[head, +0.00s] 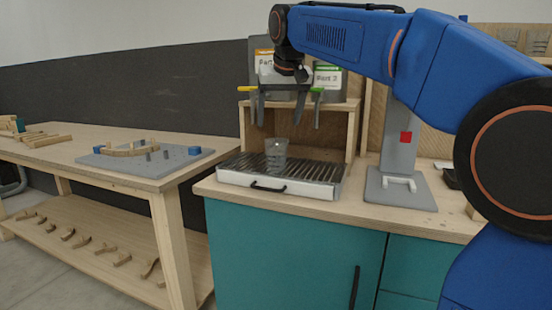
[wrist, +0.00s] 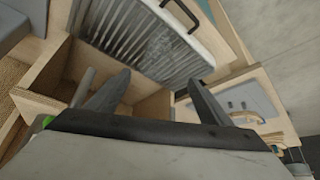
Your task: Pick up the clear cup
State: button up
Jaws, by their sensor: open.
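The clear cup (head: 276,154) stands upright on the ribbed rack of a low white tray in the head view. In the wrist view the cup (wrist: 160,42) shows faintly against the dark slats, beyond the fingertips. My gripper (head: 288,124) is open and empty, with its fingers pointing down. In the head view it appears above the cup, in front of the wooden shelf. It is apart from the cup. The fingers (wrist: 157,80) also show spread in the wrist view, with nothing between them.
The white tray (head: 235,178) has a black handle and sits on a teal cabinet's wooden top. A wooden shelf (head: 352,130) with signs stands behind it. A grey stand (head: 400,190) is to the right. A workbench (head: 60,150) with a grey board (head: 165,165) is at left.

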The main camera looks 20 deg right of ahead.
aim_at(277, 142)
jog(key=x, duration=0.5)
jog(key=shift+w+f, duration=0.15)
jog(key=shift+f, duration=0.2)
jog(key=shift+w+d+x, duration=0.1)
jog(key=shift+d+x, duration=0.05)
jog(key=shift+x, duration=1.1)
jog(key=shift+w+d+x, duration=0.1)
jog(key=shift+w+x, duration=0.05)
jog(key=shift+x, duration=1.1)
jog(key=shift+r, duration=0.15)
jog(key=c, duration=0.9)
